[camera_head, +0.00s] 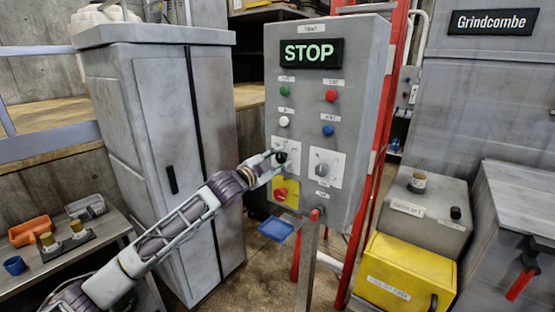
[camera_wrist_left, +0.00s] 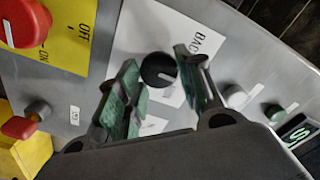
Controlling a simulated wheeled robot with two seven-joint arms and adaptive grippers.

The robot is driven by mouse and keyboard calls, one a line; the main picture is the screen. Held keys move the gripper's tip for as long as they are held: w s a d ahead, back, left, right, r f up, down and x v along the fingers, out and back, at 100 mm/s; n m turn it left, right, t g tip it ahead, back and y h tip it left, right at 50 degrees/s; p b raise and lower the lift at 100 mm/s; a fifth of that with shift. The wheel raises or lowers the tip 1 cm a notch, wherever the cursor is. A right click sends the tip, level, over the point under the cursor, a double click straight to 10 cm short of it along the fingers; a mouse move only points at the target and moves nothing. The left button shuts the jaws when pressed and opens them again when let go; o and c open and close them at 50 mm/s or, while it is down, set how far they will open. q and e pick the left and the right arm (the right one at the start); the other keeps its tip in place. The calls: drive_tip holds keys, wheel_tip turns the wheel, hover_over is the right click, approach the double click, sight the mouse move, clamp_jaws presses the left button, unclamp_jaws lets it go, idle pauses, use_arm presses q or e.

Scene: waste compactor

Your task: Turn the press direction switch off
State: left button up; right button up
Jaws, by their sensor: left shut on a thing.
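The grey control panel (camera_head: 345,120) stands upright in the middle of the head view. A black rotary switch (camera_head: 281,158) sits on a white plate at its lower left. In the left wrist view the black knob (camera_wrist_left: 159,70) has a light pointer line, and its plate shows part of a word, "BAC". My left gripper (camera_head: 273,160) reaches the panel from the left. In the wrist view its green-padded fingers are on either side of the knob, shut on it. The fingers hide part of the plate and its other markings. My right gripper is not in view.
A second rotary switch (camera_head: 322,169) sits just to the right. A red switch on a yellow plate (camera_head: 291,193) is close below, marked OFF and ON in the wrist view. A lit STOP display (camera_head: 311,53) and several buttons are above. A grey cabinet (camera_head: 160,130) stands left.

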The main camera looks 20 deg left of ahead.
use_arm(q)
drive_tip(key=o, duration=1)
drive_tip(key=v, duration=1.2)
idle(0.6)
drive_tip(key=shift+r, duration=0.1)
idle(0.6)
